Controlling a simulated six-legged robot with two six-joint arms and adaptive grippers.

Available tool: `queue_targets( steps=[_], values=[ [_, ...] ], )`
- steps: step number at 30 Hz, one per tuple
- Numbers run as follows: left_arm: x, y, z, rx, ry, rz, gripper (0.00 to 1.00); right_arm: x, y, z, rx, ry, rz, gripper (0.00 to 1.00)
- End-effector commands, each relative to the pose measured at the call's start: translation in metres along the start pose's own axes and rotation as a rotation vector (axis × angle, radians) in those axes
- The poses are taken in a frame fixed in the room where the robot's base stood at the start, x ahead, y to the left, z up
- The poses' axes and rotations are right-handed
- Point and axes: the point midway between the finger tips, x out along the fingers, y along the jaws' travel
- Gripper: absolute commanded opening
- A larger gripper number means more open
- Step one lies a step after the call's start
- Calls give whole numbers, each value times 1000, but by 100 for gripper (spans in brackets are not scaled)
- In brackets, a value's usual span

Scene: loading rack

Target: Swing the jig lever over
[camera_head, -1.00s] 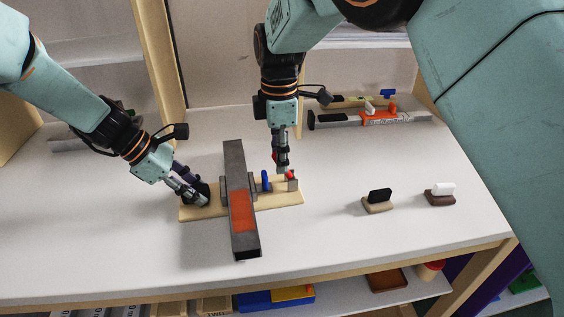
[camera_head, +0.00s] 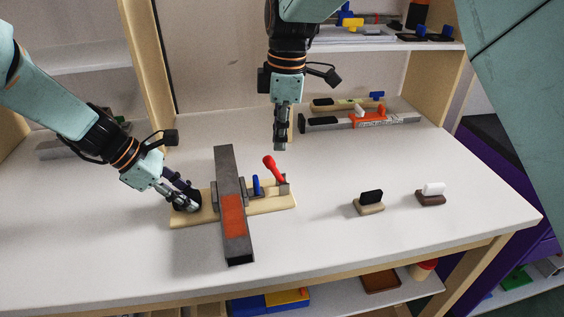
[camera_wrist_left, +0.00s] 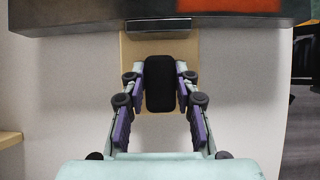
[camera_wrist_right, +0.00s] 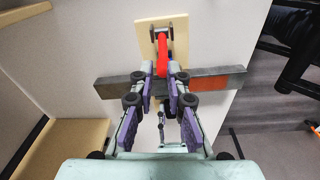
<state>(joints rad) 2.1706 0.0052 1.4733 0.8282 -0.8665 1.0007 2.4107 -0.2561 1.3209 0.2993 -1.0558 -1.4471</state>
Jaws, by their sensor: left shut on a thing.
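The jig is a pale wooden base (camera_head: 262,205) on the white table, with a grey bar with an orange section (camera_head: 233,215) lying across it. The jig lever (camera_head: 271,165) has a red handle and leans up and to the left from a grey bracket at the base's right end. My left gripper (camera_head: 184,203) is shut on the black block (camera_wrist_left: 160,84) at the base's left end.
A blue upright peg (camera_head: 256,185) stands between bar and lever. A black-topped block (camera_head: 370,199) and a white-topped block (camera_head: 432,191) stand to the right. Another bar with an orange part (camera_head: 367,119) lies at the back. The table's right middle is mostly clear.

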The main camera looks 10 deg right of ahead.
Motion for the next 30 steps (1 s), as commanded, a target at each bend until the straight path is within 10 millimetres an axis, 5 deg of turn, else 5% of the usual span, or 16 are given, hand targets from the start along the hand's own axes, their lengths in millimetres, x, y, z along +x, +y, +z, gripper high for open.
queue_targets(
  steps=[6, 15, 30],
  values=[
    [0, 0, 0, 0, 0, -1, 0, -9, 3, 55, 288, 204, 1, 0],
    [0, 0, 0, 0, 0, 0, 0, -13, -7, 107, 659, 477, -29, 0],
    [0, 0, 0, 1, 0, 0, 0, -7, -46, 143, 1224, 916, -221, 0]
  ],
)
